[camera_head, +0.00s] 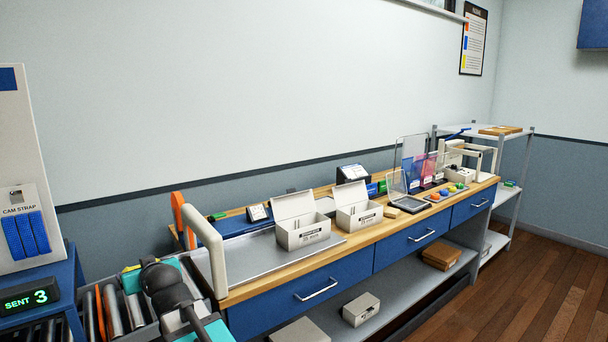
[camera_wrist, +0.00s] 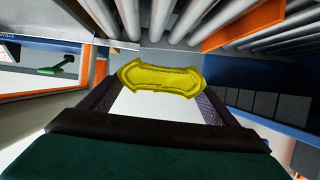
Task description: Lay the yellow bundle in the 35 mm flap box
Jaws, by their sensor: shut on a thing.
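The yellow bundle (camera_wrist: 160,78) is in the wrist view, held crosswise between the two dark fingers of my gripper (camera_wrist: 158,92). Part of my arm (camera_head: 168,285) shows there at the lower left, by the rollers. Two white flap boxes stand on the bench with lids raised: a left one (camera_head: 303,238) on the grey plate and a right one (camera_head: 358,220) beyond it. Their front labels are too small to read, so I cannot tell which is 35 mm. My gripper is apart from both boxes.
A roller conveyor (camera_head: 88,312) lies at the lower left, beside a cam strap stand (camera_head: 27,237). A cream post (camera_head: 207,250) rises at the bench's near end. Clear panels (camera_head: 408,165) and small coloured parts stand farther right. The grey plate (camera_head: 255,262) has bare room before the left box.

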